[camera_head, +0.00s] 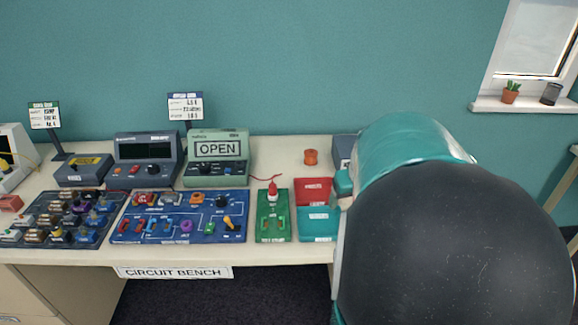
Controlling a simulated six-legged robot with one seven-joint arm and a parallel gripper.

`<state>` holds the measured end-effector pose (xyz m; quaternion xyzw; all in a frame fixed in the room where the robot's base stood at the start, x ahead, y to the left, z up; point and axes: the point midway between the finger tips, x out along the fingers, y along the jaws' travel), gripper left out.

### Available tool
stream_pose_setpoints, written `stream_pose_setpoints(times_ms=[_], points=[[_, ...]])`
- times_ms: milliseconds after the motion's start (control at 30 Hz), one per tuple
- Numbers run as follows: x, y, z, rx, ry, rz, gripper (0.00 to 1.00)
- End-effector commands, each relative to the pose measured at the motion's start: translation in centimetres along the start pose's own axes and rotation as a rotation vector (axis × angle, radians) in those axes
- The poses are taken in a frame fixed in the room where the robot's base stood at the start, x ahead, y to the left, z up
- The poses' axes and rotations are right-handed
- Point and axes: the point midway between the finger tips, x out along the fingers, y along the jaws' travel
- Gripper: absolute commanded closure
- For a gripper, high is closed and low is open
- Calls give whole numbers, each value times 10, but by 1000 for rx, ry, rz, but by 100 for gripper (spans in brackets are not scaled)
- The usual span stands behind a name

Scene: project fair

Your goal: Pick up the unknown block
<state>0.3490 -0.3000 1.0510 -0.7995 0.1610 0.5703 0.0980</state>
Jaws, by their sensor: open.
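No block is legibly marked as unknown at this size. Several small coloured blocks sit on the dark parts tray (27,219) at the left of the bench. More coloured parts sit on the blue circuit board (160,239) in the middle. A green test stand (273,226) to its right has a red-topped part on it. My gripper (344,188) shows only in part at the edge of my large teal and black arm, beside the bins. It is open; its fingertips are mostly hidden, and I see nothing held.
A red bin (315,186) and a teal bin (319,238) stand right of the test stand. A green meter (217,147) reads OPEN. An orange spool (311,157) stands at the back. My arm hides the bench's right end. Bare bench top lies along the front edge.

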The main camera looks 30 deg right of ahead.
Motion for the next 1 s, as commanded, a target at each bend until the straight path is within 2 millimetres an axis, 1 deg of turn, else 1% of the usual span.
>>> stream_pose_setpoints(times_ms=[33, 100, 200, 300, 367, 433, 733, 833, 1000], points=[[1, 26, 1, 49, 10, 8, 25], [2, 52, 1, 96, 27, 17, 25], [2, 77, 3, 138, 42, 26, 25], [4, 89, 4, 158, 51, 30, 25], [8, 92, 4, 161, 52, 31, 25], [17, 91, 4, 162, 51, 28, 25], [72, 91, 1, 157, 51, 26, 25], [84, 92, 0, 157, 52, 28, 25], [94, 92, 1, 157, 52, 29, 25]])
